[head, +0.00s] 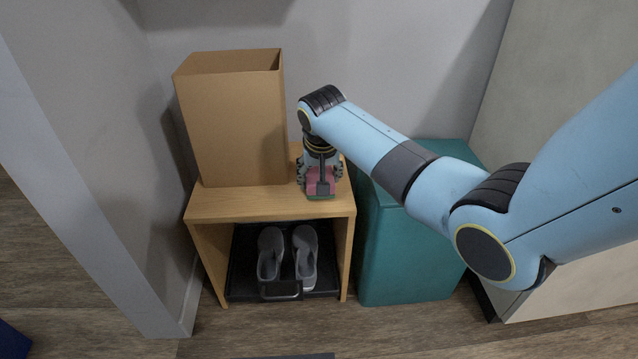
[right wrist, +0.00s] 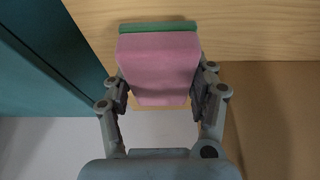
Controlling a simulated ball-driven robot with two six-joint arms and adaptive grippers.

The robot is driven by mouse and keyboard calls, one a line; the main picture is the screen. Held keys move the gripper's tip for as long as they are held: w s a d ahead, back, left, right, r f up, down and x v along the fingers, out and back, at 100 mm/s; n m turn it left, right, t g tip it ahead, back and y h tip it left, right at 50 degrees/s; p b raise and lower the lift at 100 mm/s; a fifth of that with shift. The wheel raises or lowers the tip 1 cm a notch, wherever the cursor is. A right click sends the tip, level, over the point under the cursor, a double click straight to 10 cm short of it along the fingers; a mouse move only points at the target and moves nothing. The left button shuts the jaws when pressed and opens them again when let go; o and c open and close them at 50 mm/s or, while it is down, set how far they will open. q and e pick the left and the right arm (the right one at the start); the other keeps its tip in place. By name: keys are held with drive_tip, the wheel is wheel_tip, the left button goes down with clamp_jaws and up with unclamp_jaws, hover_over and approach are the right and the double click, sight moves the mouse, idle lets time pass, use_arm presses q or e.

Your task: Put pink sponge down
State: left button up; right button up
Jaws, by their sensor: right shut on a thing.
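The pink sponge (head: 320,184) with a green layer is at the right side of the wooden stand's top (head: 235,204) in the head view. My right gripper (head: 320,178) points down over it and is shut on it. In the right wrist view the sponge (right wrist: 158,65) sits between the two fingers of my right gripper (right wrist: 160,95), its green side facing the wooden top (right wrist: 260,40). I cannot tell whether the sponge touches the wood. My left gripper is not in view.
A tall open cardboard box (head: 235,125) stands on the stand's left part. Grey shoes (head: 306,252) sit on a black tray (head: 240,286) in the stand's lower space. A teal bin (head: 405,255) stands right of the stand. Walls close off the back and left.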

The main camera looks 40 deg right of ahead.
drive_tip(key=shift+f, duration=0.2)
drive_tip(key=shift+f, duration=0.4)
drive_tip(key=o, duration=1.6)
